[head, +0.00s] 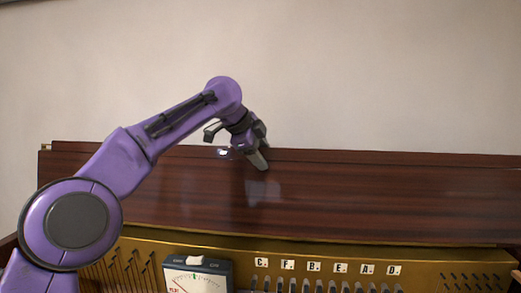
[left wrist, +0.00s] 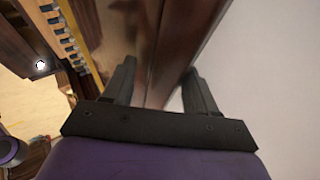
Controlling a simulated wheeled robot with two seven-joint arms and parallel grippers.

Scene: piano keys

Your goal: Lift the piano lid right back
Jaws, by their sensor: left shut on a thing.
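The piano lid (head: 350,195) is a long, glossy dark-brown wooden panel. It spans the head view below the pale wall, with its broad face towards me. My left gripper (head: 258,153) is at the lid's upper edge, a little left of the lid's middle. In the left wrist view, the fingers of my left gripper (left wrist: 160,72) stand on either side of the lid's edge (left wrist: 160,40), shut on it. The exact contact at the fingertips is hard to make out. My right gripper is in neither view.
Below the lid lies a gold-coloured piano frame (head: 445,262) with pins and letter tiles (head: 312,266). A small meter box (head: 198,275) stands in front of it. The plain wall (head: 400,70) is behind the lid, with open air above its edge.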

